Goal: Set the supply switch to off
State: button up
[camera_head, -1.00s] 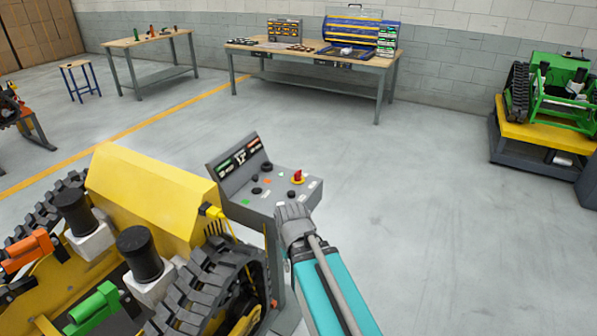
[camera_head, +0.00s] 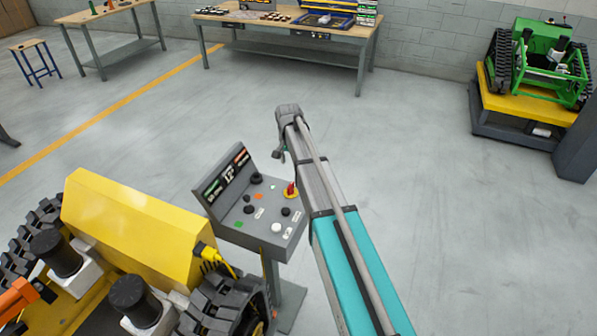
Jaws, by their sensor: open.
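The control console (camera_head: 262,238) is a grey sloped box on a post, just left of my arm. Its top carries a red handle on a yellow base (camera_head: 291,190), several black knobs (camera_head: 257,179), and small coloured labels. The labels are too small to read, so I cannot tell which control is the supply switch. My gripper (camera_head: 279,155) hangs from the arm's end, above and beyond the console's back edge in the picture. It is small and partly hidden by the wrist; it is open, holds nothing visible and appears apart from the controls.
A yellow tracked carrier (camera_head: 135,225) stands close left of the console, with a yellow cable (camera_head: 222,262) between them. A green carrier (camera_head: 545,70) sits on a yellow-topped platform at right. Workbenches (camera_head: 290,30) line the back. The floor right of my arm is clear.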

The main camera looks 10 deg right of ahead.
aim_at(290, 185)
jog(key=shift+w+r, duration=0.15)
jog(key=shift+w, duration=0.3)
jog(key=shift+d, duration=0.15)
notch_tip(290, 185, down, 14)
jog(key=b, duration=1.3)
jog(key=shift+r+b, duration=0.1)
jog(key=shift+b, duration=0.3)
grip_shut()
